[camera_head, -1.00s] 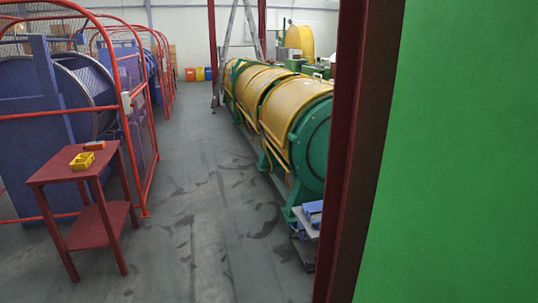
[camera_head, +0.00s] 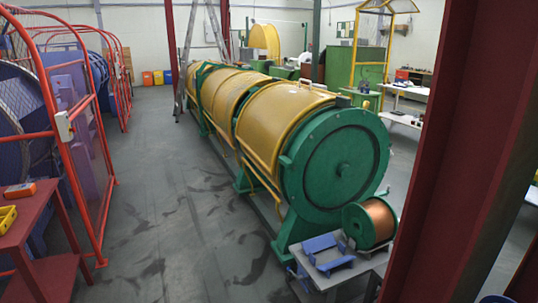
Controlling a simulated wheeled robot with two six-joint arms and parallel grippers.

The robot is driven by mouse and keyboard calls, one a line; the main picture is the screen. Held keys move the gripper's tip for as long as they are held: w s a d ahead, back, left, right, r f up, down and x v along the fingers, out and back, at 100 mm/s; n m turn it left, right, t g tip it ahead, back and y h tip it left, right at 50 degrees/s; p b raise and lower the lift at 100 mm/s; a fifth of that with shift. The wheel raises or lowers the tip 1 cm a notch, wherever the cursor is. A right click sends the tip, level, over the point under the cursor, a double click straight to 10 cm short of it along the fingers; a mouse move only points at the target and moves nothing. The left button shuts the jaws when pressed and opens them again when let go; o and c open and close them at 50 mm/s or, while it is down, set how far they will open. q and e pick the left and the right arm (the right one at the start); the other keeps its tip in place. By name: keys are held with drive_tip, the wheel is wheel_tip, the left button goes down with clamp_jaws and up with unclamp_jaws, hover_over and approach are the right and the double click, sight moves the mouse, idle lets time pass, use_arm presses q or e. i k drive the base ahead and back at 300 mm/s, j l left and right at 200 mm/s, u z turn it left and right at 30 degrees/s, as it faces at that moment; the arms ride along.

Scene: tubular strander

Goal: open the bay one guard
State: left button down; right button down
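The strander is a long row of yellow curved guards in green frames, running from the near right toward the back. The nearest yellow guard (camera_head: 282,118) lies down over its section, behind the round green end plate (camera_head: 345,170). A second yellow guard (camera_head: 226,96) lies beyond it and also looks closed, with another farther back. No label shows which one is bay one. Neither of my grippers is in view.
A grey table (camera_head: 350,281) with a blue cradle (camera_head: 328,256) and a copper wire spool (camera_head: 379,219) stands at the strander's near end. A red column (camera_head: 447,150) rises at right. Red mesh cages (camera_head: 82,150) and a red table (camera_head: 35,233) stand left. The aisle floor between is clear.

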sight(271, 170)
drive_tip(key=i+j+z, duration=0.3)
drive_tip(key=i+j, duration=1.05)
